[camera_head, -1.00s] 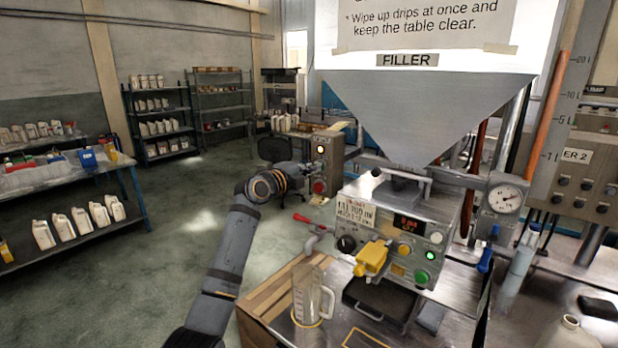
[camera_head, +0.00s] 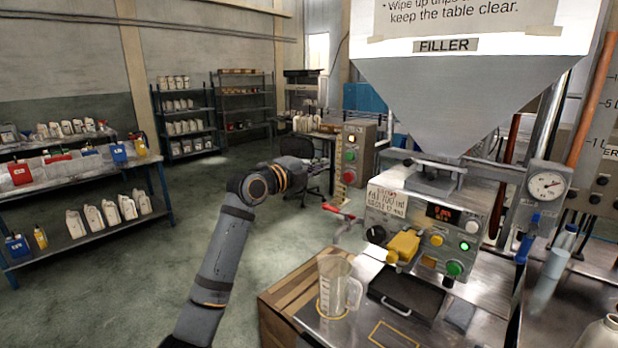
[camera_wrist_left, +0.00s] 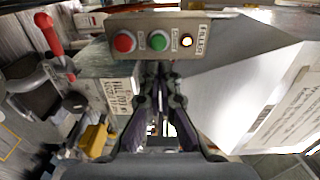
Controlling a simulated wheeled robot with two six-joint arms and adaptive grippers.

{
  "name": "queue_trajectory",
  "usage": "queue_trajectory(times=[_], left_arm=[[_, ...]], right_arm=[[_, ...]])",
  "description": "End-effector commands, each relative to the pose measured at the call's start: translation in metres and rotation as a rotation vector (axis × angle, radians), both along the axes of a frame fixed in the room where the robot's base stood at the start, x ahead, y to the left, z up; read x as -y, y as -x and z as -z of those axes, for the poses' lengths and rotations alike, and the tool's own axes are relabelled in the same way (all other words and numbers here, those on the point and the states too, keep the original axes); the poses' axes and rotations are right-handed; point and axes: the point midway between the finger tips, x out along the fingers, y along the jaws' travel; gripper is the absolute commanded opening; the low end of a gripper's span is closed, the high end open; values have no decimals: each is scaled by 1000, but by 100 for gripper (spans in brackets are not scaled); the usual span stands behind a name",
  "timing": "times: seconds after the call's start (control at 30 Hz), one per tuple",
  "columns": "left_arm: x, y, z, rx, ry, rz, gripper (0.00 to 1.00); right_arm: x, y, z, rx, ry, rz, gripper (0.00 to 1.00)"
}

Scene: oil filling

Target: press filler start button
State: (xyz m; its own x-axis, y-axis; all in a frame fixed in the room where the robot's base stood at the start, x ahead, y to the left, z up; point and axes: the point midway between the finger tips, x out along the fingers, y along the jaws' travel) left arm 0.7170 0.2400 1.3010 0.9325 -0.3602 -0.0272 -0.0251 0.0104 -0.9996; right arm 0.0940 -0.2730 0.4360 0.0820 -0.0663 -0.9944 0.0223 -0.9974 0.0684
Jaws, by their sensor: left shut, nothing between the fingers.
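The filler's control box (camera_head: 358,154) stands in the middle of the head view, with a lamp (camera_head: 351,138), a green button (camera_head: 349,155) and a red button (camera_head: 349,177) from top to bottom. In the left wrist view the box lies sideways across the top, with the red button (camera_wrist_left: 124,43), green button (camera_wrist_left: 159,41), lit lamp (camera_wrist_left: 186,41) and FILLER label. My left gripper (camera_wrist_left: 160,78) is shut and empty; its tips show just below the green button in the picture, and I cannot tell the gap. In the head view my left wrist is left of the box.
A machine panel (camera_head: 420,225) with a yellow part and lit buttons sits under the grey hopper (camera_head: 440,95). A clear measuring jug (camera_head: 334,285) stands on the table before it. A red-handled tap (camera_head: 337,212) is beside it. Shelves (camera_head: 95,235) with bottles stand left.

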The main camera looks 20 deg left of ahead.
Motion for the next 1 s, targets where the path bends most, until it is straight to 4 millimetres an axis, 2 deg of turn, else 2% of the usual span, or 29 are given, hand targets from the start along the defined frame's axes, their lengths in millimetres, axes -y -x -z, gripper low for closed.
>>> queue_trajectory(times=[0.03, 0.23, 0.33, 0.6, 1.0], left_arm=[[-3, 9, 4, 1, -5, -1, 0], [-11, 29, 0, 1, -2, 0, 0], [-12, 32, -1, -1, 1, 1, 0], [-12, 32, -1, -1, 1, 1, 0], [-11, 32, 3, -10, 5, 1, 0]], right_arm=[[1, -6, 7, 8, 2, 0, 40], [8, -28, 11, 41, 10, -4, 40], [8, -26, 12, 38, 10, -5, 40], [8, -5, 13, 8, 10, -4, 40], [2, -11, 13, 16, 3, -2, 40]])
